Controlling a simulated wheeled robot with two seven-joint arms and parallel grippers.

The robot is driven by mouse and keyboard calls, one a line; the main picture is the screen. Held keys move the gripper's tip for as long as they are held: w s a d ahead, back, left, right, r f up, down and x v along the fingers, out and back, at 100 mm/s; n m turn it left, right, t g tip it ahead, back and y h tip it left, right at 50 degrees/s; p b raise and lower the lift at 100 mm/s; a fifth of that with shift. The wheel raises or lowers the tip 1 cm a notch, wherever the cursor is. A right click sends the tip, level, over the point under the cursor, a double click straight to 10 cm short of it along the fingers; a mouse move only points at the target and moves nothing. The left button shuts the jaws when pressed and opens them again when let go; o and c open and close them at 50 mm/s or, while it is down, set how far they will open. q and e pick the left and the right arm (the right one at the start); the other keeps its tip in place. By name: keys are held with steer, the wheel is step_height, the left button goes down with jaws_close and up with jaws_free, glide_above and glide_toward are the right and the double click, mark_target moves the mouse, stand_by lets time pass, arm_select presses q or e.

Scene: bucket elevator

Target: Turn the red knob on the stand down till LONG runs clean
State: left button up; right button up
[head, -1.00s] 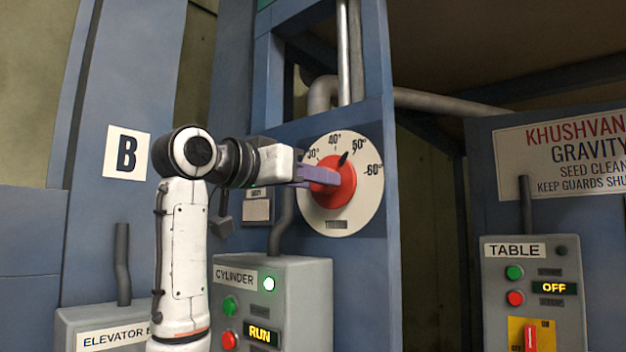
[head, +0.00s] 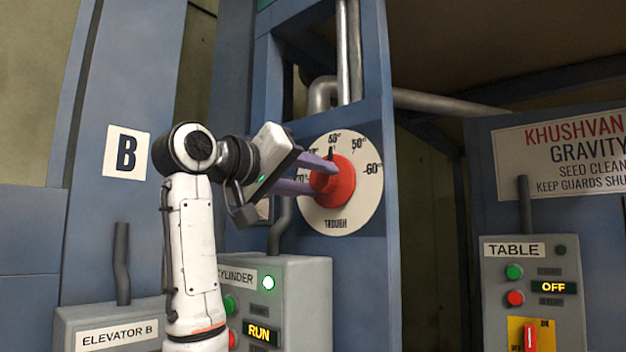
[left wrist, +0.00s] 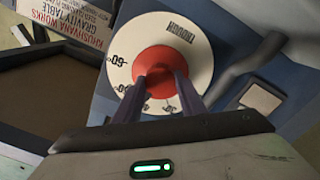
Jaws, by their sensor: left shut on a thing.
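The red knob (head: 334,182) sits at the middle of a round white dial (head: 362,200) marked TROUGH, on a blue post. My left gripper (head: 318,180) is shut on the knob, its purple fingers on both sides of the knob's grip. The black pointer (head: 331,153) stands at about the 40° mark. In the left wrist view the knob (left wrist: 160,68) lies between my fingers (left wrist: 158,85), which hide part of the dial's scale. My right gripper is not in view.
A CYLINDER box (head: 305,285) below the dial shows RUN with a lit lamp. An ELEVATOR B box (head: 85,315) is at lower left. A TABLE box (head: 535,290) at right shows OFF. A grey pipe (head: 440,102) runs behind the post.

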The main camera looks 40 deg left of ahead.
arm_select(q)
steer(key=shift+n, duration=0.4)
steer(key=shift+r, duration=0.1)
steer(key=o, duration=1)
steer(key=shift+o, duration=0.2)
steer(key=shift+s, duration=0.1)
steer(key=s+b, duration=0.3)
steer(key=s, duration=0.7)
steer(key=shift+a, duration=0.45)
